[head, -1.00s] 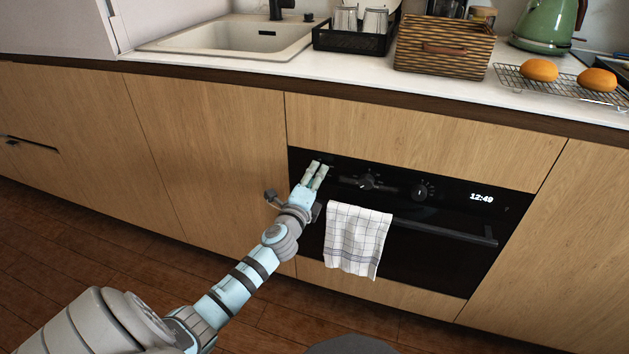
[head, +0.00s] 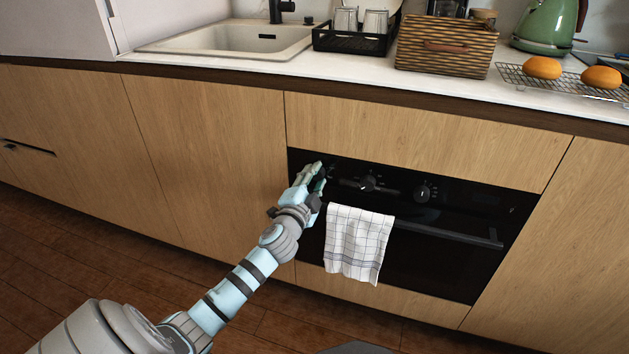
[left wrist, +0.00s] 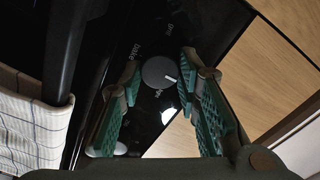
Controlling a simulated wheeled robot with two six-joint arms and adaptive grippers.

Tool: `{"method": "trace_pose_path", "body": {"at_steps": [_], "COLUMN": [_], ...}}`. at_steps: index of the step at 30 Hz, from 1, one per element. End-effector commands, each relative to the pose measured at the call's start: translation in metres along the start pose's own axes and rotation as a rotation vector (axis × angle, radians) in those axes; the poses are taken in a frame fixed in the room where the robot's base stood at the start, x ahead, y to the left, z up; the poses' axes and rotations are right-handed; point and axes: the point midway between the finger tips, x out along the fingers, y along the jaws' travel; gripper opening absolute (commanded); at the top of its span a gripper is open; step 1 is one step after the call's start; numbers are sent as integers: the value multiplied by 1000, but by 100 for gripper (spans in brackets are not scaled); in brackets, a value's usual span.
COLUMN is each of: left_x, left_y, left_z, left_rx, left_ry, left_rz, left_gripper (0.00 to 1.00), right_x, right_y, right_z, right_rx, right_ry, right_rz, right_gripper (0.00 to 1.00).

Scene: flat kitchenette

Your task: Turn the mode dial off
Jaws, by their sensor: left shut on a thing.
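The mode dial (left wrist: 158,72) is a dark round knob with a white pointer line on the black oven panel. In the left wrist view the line points right and slightly down. The words "bake" and "gril", partly cut, are printed around it, and a mark below it is too small to read. My left gripper (head: 320,175) is at the panel's left end, its green pads (left wrist: 160,78) on either side of the dial, shut on it. In the head view the fingers hide the dial. My right gripper is not in view.
The oven (head: 425,258) has two more knobs, (head: 368,183) and (head: 424,192), right of my gripper. A checked towel (head: 357,245) hangs on the handle (head: 450,232) just below. Wooden cabinet fronts (head: 210,150) surround it. The counter above holds a basket (head: 446,47) and kettle (head: 548,25).

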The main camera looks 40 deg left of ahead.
Motion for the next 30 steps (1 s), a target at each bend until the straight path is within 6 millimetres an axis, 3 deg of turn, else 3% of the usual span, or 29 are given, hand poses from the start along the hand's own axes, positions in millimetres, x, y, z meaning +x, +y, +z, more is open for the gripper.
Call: {"method": "trace_pose_path", "body": {"at_steps": [17,18,21,30], "left_x": [-1,-1,0,-2], "left_y": [2,2,2,0], "left_z": [1,1,1,1], "left_rx": [-38,-38,-37,-35], "left_ry": [-4,-4,-3,-1], "left_rz": [4,4,3,1], "left_gripper": [2,35,50,50], "right_x": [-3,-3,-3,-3], "right_y": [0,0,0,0], "right_z": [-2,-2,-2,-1], "right_rx": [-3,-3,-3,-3], "right_ry": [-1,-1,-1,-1], "right_rz": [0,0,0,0], "right_gripper": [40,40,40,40]}}
